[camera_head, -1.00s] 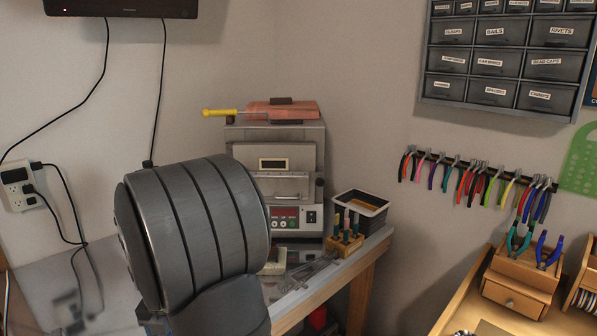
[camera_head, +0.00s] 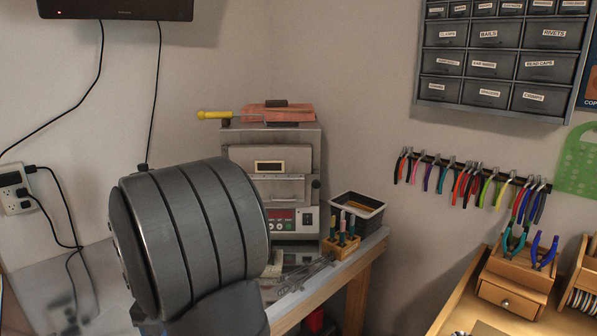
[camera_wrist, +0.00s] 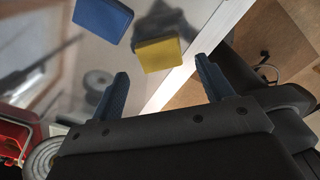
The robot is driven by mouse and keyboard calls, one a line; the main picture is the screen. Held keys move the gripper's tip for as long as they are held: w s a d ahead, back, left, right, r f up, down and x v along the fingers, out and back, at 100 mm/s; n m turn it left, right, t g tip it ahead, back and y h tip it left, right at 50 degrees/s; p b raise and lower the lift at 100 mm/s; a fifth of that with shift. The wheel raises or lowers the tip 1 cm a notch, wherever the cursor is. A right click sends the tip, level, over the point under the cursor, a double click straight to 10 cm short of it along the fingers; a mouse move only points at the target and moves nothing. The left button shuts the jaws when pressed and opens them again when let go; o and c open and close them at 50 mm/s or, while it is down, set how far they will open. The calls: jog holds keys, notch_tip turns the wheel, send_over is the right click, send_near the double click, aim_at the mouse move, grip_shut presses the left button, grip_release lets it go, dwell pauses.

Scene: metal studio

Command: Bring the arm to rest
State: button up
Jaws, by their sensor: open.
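My gripper (camera_wrist: 160,85) shows in the wrist view with its two blue-grey fingers spread wide apart and nothing between them. It hangs above the edge of a glossy, reflective work surface (camera_wrist: 160,18). A yellow block (camera_wrist: 159,54) and a blue block (camera_wrist: 102,16) lie on that surface beyond the fingertips, apart from the gripper. In the head view a large grey ribbed part of my arm fills the lower left; the fingers are not seen there.
In the head view a small kiln (camera_head: 272,180) stands on the corner table, with a black bin (camera_head: 357,208) and a wooden tool block (camera_head: 341,246) beside it. Pliers (camera_head: 470,183) hang on the wall. A wooden bench (camera_head: 462,300) is at lower right. Red object (camera_wrist: 12,135) at left in the wrist view.

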notch_tip(320, 180, down, 3)
jog(key=shift+r, duration=0.15)
notch_tip(320, 180, up, 12)
notch_tip(320, 180, down, 13)
jog(key=shift+r, duration=0.2)
jog(key=shift+w+r, duration=0.1)
jog(key=shift+r, duration=0.2)
notch_tip(320, 180, up, 4)
jog(key=shift+f, duration=0.2)
jog(key=w+d+r, duration=0.1)
jog(key=d+r, duration=0.6)
jog(key=d, duration=0.5)
jog(key=w+a+r+n, duration=0.1)
jog(key=w+a+r, duration=0.1)
jog(key=w+a, duration=0.3)
jog(key=w+a+r+n, duration=0.1)
jog(key=w+a+r, duration=0.2)
jog(key=w, duration=0.9)
jog(key=shift+a, duration=1.25)
jog(key=shift+c, duration=0.2)
